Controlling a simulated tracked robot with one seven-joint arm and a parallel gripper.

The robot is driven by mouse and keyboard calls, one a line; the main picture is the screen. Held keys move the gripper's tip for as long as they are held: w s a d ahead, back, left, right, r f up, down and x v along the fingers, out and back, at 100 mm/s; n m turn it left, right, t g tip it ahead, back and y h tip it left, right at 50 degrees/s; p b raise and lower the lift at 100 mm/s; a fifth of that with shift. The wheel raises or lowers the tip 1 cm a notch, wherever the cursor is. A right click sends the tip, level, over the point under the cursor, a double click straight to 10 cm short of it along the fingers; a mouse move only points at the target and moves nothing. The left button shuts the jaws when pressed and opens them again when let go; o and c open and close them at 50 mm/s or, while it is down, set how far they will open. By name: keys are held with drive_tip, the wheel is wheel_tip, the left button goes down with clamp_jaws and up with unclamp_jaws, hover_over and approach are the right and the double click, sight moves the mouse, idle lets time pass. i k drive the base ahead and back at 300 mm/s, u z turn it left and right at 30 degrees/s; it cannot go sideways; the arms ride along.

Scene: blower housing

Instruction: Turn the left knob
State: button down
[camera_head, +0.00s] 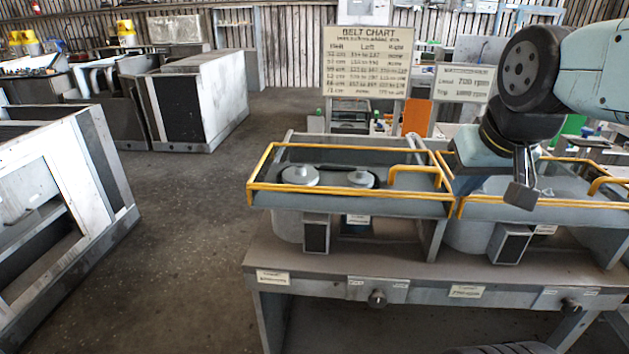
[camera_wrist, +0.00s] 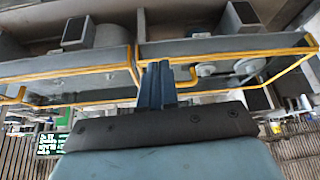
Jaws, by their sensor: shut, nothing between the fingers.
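The left knob (camera_head: 377,299) is a small dark round knob on the front edge of the grey bench, below the left blower housing. A similar right knob (camera_head: 570,306) sits on the same edge at the right. My gripper (camera_head: 522,193) is above the bench, in front of the right housing, up and to the right of the left knob and apart from it. In the wrist view my gripper (camera_wrist: 158,70) has its blue fingers together and empty. That view is upside down and I cannot make out either knob in it.
The left housing has a yellow-railed guard (camera_head: 350,192) with pulleys (camera_head: 300,175) inside. A yellow handle (camera_head: 415,170) stands on it. The bench top (camera_head: 340,262) carries labels along its front edge. A belt chart (camera_head: 368,60) stands behind. Open floor (camera_head: 200,200) lies to the left.

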sight(376, 300)
drive_tip(key=u, duration=0.85)
drive_tip(key=k, duration=2)
drive_tip(key=z, duration=0.95)
drive_tip(key=i, duration=1)
